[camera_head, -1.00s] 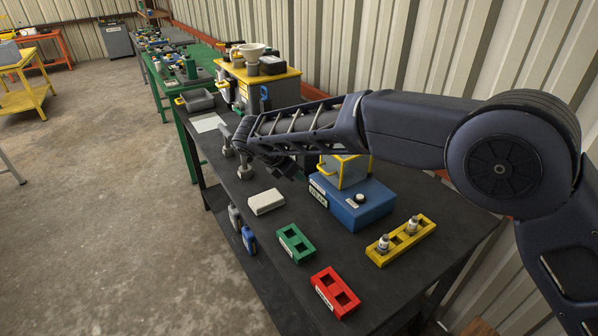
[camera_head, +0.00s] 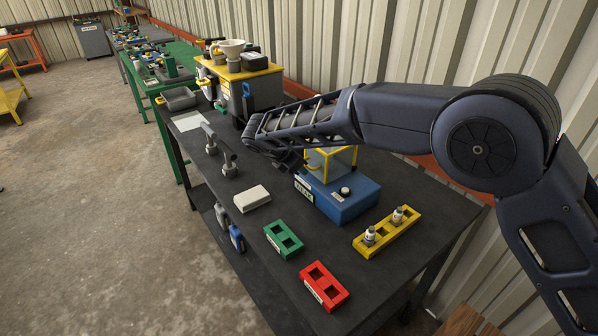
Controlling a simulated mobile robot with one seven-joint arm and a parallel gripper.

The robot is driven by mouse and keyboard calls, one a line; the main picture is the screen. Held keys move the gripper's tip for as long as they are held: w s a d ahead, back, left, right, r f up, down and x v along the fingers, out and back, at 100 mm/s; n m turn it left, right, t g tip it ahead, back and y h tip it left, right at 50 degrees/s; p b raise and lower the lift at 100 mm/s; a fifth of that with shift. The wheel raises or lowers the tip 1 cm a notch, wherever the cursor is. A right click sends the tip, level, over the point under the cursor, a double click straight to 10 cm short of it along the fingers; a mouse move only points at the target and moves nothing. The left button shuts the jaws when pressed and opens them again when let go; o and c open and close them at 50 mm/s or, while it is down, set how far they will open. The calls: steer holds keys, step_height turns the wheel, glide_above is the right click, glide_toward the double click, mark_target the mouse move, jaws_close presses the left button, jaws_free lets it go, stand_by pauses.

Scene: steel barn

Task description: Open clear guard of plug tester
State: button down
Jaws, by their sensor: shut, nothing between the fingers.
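The plug tester (camera_head: 338,200) is a blue box with a white label and a round knob on top, standing on the dark bench. Its clear guard (camera_head: 333,163) has a yellow frame and rises at the back of the box. My forearm hides part of it, and I cannot tell clearly how far it is open. My gripper (camera_head: 290,162) is dark, small in the picture, and shut with nothing in it. It hangs just left of the guard's yellow frame. Whether it touches the frame is not clear.
A yellow rack (camera_head: 387,233) with two plugs, a green rack (camera_head: 284,240), a red rack (camera_head: 324,287) and a white block (camera_head: 252,198) lie in front. Grey upright pieces (camera_head: 229,167) stand at left. A yellow-topped machine (camera_head: 243,85) stands behind; the corrugated wall is at right.

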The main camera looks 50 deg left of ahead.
steer(key=shift+w+r+g, duration=0.15)
steer(key=shift+r+g, duration=0.15)
steer(key=shift+r, duration=0.2)
steer(key=shift+r, duration=0.1)
step_height(320, 180, up, 10)
steer(key=g, duration=0.7)
glide_above(319, 148)
steer(key=shift+a+f, duration=0.1)
steer(key=shift+f, duration=0.1)
steer(key=w+r+g, duration=0.2)
steer(key=w, duration=0.1)
steer(key=w+g, duration=0.1)
steer(key=shift+w+r, duration=0.35)
steer(key=shift+r, duration=0.05)
steer(key=w+r+g, duration=0.1)
steer(key=w+g, duration=0.4)
steer(key=w, duration=0.3)
steer(key=shift+w+r+g, duration=0.35)
steer(key=shift+g, duration=0.05)
